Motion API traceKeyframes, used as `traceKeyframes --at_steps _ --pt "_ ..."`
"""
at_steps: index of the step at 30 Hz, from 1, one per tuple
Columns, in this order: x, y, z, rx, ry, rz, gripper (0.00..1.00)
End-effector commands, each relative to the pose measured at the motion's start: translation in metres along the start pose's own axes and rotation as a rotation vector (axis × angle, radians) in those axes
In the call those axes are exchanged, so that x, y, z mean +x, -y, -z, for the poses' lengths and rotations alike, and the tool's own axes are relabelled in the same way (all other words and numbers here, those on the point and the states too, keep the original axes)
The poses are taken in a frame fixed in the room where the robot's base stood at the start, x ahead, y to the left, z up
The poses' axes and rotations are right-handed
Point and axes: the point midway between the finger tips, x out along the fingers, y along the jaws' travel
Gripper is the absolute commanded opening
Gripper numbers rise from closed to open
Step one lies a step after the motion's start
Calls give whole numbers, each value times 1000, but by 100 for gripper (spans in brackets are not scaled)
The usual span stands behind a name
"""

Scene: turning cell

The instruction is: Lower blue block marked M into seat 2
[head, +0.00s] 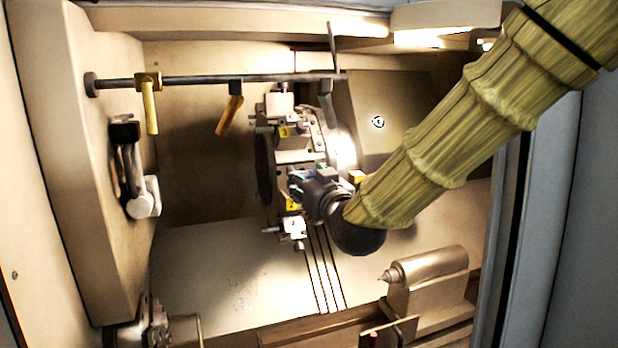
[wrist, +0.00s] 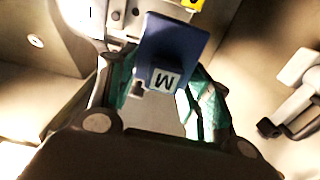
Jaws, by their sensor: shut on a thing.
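The blue block marked M (wrist: 177,50) is between the fingers of my gripper (wrist: 160,90) in the wrist view. Its white label with the letter M faces the camera. My gripper is shut on it, with teal finger pads on both sides. In the head view my gripper (head: 305,188) is at the tool turret (head: 318,140), in front of its near side. The turret carries yellow number tags, one reading 3 (head: 284,132). Seat 2 cannot be made out for certain; my gripper and wrist hide part of the turret. Whether the block touches a seat cannot be told.
A horizontal rod (head: 200,79) with yellow nozzles (head: 151,105) crosses above the turret. A tailstock (head: 430,280) stands at lower right, and a chuck (head: 150,325) is at lower left. A grey-white arm-like fitting (head: 140,180) is on the left wall. The floor left of the turret is clear.

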Motion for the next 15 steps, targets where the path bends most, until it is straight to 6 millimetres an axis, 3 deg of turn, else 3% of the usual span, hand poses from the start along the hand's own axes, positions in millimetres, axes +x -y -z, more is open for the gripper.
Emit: traceKeyframes --at_steps 15 --pt "26 -6 -2 1 2 -7 20"
